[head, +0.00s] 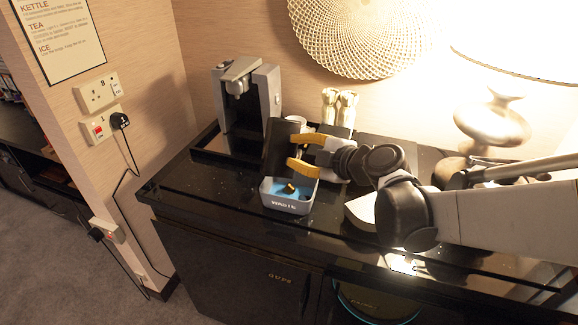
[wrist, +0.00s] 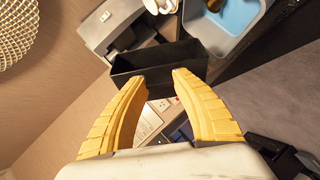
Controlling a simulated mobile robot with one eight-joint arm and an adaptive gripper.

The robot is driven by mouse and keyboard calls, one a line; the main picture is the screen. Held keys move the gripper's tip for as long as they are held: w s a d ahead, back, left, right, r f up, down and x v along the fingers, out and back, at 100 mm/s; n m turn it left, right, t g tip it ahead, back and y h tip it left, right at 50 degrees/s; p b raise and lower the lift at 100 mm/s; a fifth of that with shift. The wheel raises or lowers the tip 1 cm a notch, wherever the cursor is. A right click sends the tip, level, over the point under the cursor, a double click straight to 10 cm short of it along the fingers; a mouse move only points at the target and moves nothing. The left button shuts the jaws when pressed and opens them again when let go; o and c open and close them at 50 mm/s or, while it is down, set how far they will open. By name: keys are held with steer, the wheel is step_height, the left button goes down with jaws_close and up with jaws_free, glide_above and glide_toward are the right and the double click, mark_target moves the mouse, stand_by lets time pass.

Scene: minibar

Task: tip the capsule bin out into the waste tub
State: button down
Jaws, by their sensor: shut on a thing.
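The capsule bin (head: 277,146) is a black, open box, held tilted above the back left of the waste tub. In the wrist view the bin (wrist: 160,60) lies across my yellow fingertips. My gripper (head: 291,151) is shut on its wall; the fingers also show in the wrist view (wrist: 161,77). The waste tub (head: 290,205) is grey with a blue inside and the word WASTE on its front. A small dark and gold thing, perhaps a capsule, shows in it. The tub is partly seen in the wrist view (wrist: 238,18). The bin's inside is hidden in the head view.
A coffee machine (head: 247,98) stands behind the tub at the left, on a black tray. Two pale bottles (head: 338,108) stand at the back. A lamp (head: 492,122) is at the right. The black counter (head: 205,190) is clear left of the tub.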

steer(key=shift+w+d+f+m+y+b, duration=0.15)
steer(key=shift+d+m+y+b, duration=0.15)
steer(key=shift+d+b, duration=0.15)
steer(key=shift+w+d+f+m+y+b, duration=0.1)
steer(key=shift+d+m+y+b, duration=0.1)
steer(key=shift+d+m+b, duration=0.25)
stand_by(0.4)
